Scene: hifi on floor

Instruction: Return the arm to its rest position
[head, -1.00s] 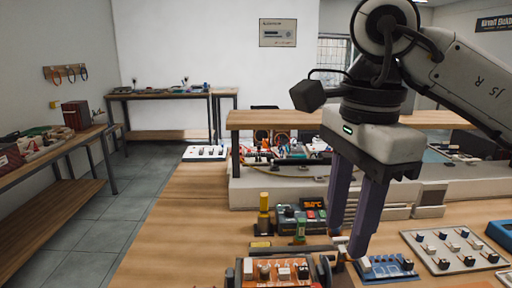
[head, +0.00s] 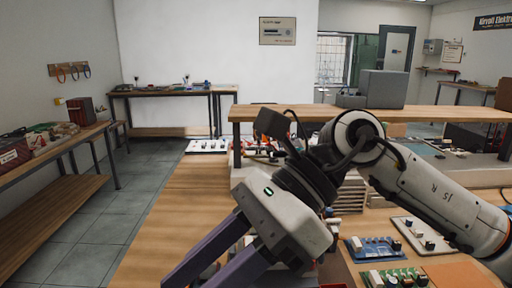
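My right arm (head: 425,194) comes in from the right in the head view, bent at the elbow. Its gripper (head: 203,274) hangs low over the wooden bench (head: 175,215), tilted down to the left. The two purple fingers stand apart with no object seen between them. The fingertips are at or past the bottom edge of the picture. My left gripper is not in view.
A blue circuit board (head: 372,249), a green board (head: 397,278) and a white switch panel (head: 421,235) lie under and beside the arm. A raised shelf (head: 440,113) with a grey box (head: 384,88) stands behind. The bench's left part is clear.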

